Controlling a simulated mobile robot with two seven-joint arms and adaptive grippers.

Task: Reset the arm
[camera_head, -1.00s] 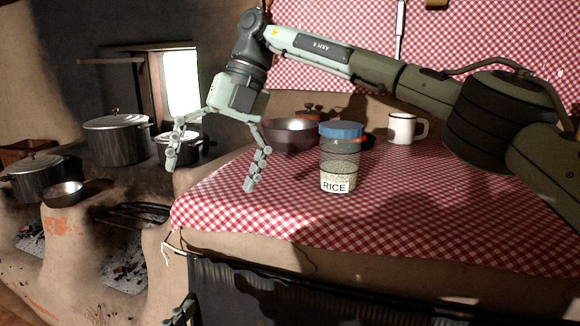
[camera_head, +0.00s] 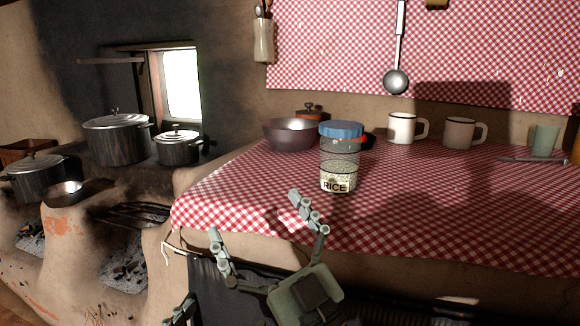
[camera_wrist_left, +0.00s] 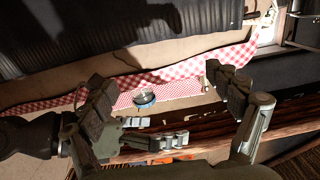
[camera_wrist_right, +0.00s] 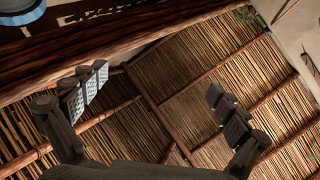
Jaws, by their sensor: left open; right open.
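My right gripper (camera_head: 262,222) is open and empty in the head view, in front of the counter's front edge with its fingers pointing up. Its fingers also show apart in the right wrist view (camera_wrist_right: 155,95), with nothing between them. My left gripper (camera_wrist_left: 205,108) is open and empty in the left wrist view. Only a small piece of it shows at the bottom left of the head view (camera_head: 181,310). The rice jar (camera_head: 340,172) with a blue lid stands upright on the checked cloth, apart from the right gripper.
The red checked cloth (camera_head: 440,210) covers the counter. A metal bowl (camera_head: 290,135), a white mug (camera_head: 402,128), a brown mug (camera_head: 459,134) and a green cup (camera_head: 545,140) stand at the back. Pots (camera_head: 117,142) stand on the hearth at left. A ladle (camera_head: 396,80) hangs on the wall.

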